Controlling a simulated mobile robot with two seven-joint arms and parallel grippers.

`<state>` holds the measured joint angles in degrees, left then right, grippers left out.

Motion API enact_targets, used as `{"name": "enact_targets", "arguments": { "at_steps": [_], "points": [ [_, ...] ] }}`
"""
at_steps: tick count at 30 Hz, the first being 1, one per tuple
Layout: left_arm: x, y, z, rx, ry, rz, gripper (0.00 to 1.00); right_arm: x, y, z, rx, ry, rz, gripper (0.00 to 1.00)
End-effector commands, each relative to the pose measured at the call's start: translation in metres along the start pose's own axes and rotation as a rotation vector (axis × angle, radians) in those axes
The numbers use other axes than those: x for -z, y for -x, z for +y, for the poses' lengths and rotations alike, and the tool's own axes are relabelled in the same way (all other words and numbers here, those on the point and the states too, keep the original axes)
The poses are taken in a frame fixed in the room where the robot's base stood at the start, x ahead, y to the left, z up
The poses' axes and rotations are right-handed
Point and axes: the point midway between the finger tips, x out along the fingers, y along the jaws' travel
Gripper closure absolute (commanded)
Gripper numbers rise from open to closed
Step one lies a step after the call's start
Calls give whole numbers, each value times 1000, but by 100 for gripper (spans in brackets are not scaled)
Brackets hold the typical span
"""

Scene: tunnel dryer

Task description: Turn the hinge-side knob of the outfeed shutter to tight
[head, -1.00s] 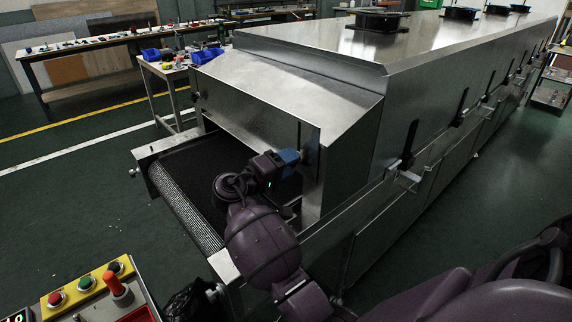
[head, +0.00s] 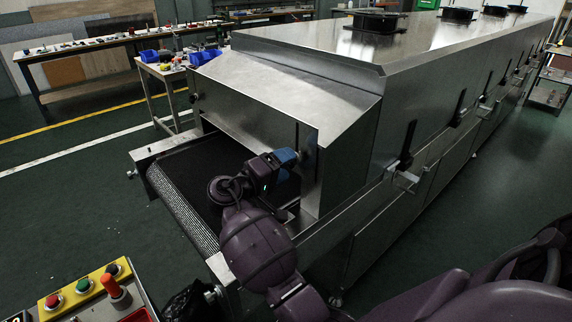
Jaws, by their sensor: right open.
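The outfeed shutter (head: 245,118) is the grey metal panel across the mouth of the tunnel dryer. A small knob (head: 310,151) sits at its right end, beside a narrow upright slot, partly hidden by my gripper. Another dark knob (head: 193,98) shows at the left end. My right gripper (head: 291,157), with blue fingers, is open and points right at the right-end knob. Its fingertips are at or very near the knob; I cannot tell whether they are around it or touching. How far either knob is turned is too small to tell. My left gripper is not in view.
The black mesh conveyor belt (head: 185,178) runs out below my right arm. A control panel (head: 88,291) with red and green buttons stands at the lower left. A latch handle (head: 406,181) sticks out from the dryer's side. The green floor at the left is clear.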

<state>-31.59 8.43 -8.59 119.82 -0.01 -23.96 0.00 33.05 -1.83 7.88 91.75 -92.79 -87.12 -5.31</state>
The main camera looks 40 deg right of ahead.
Motion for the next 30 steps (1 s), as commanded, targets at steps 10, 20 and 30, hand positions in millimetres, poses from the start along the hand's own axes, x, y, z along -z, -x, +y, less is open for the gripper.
{"name": "enact_targets", "arguments": {
  "at_steps": [10,20,30],
  "points": [
    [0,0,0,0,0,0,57,0,62,0,3,0,1,32],
    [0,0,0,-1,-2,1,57,0,96,0,0,-1,-1,32],
    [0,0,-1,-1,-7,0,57,0,98,0,-1,-1,-1,32]
  ]
}}
